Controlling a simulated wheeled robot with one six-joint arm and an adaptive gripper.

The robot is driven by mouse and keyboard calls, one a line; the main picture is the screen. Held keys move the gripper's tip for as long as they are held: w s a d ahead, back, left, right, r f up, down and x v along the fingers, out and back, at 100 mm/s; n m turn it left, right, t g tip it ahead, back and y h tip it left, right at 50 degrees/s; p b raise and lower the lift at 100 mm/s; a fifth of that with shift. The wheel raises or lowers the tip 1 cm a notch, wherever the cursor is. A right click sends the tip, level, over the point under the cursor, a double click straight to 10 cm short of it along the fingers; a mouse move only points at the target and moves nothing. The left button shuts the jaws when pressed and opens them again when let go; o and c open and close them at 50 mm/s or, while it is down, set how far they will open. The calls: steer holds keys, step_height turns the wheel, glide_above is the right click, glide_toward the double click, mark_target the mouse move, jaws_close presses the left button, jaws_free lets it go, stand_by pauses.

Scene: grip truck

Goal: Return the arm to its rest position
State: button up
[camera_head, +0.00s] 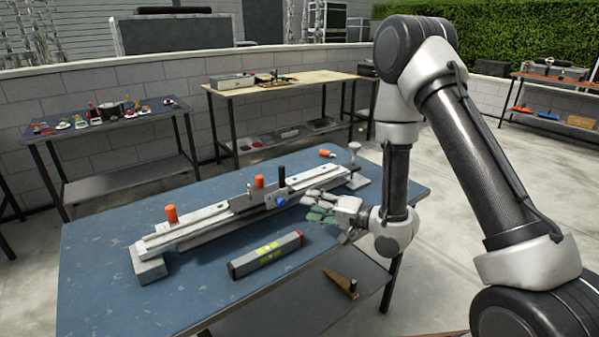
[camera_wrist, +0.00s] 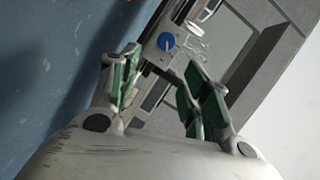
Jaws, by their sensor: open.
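My gripper (camera_head: 318,207) is open, with green-padded fingers, above the right part of the blue table (camera_head: 105,285). It also shows in the wrist view (camera_wrist: 160,85), with nothing between the fingers. In the head view it is close to the right part of a long metal rail fixture (camera_head: 200,222), which has a blue knob (camera_head: 281,201). The knob also shows beyond the fingers in the wrist view (camera_wrist: 167,41). My arm reaches in from the right and bends down at the elbow. I cannot tell whether the fingers touch the fixture.
A grey level (camera_head: 265,254) with yellow-green windows lies in front of the fixture. A wedge-shaped brown piece (camera_head: 341,283) sits on the lower shelf. Other work tables (camera_head: 285,87) stand by the wall; open floor lies right of the blue table.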

steer(key=w+d+r+n+h, duration=0.3)
steer(key=w+d+r+h, duration=0.2)
steer(key=d+r, duration=0.35)
steer(key=s+d+r+h, duration=0.4)
steer(key=d+r+h, duration=0.25)
steer(key=d, duration=0.45)
steer(key=s+d+r+g+h, duration=0.1)
steer(key=s+d+r, duration=0.3)
steer(key=s+d, duration=0.25)
steer(key=s+d+r+g, duration=0.1)
steer(key=s+r+g, duration=0.1)
steer(key=s, duration=0.9)
steer(key=s+d+r+n+g, duration=0.1)
steer(key=s+r+g, duration=0.1)
steer(key=s, duration=0.9)
steer(key=shift+s+d+h, duration=0.3)
steer(key=shift+d+h, duration=0.05)
steer(key=shift+d, duration=0.05)
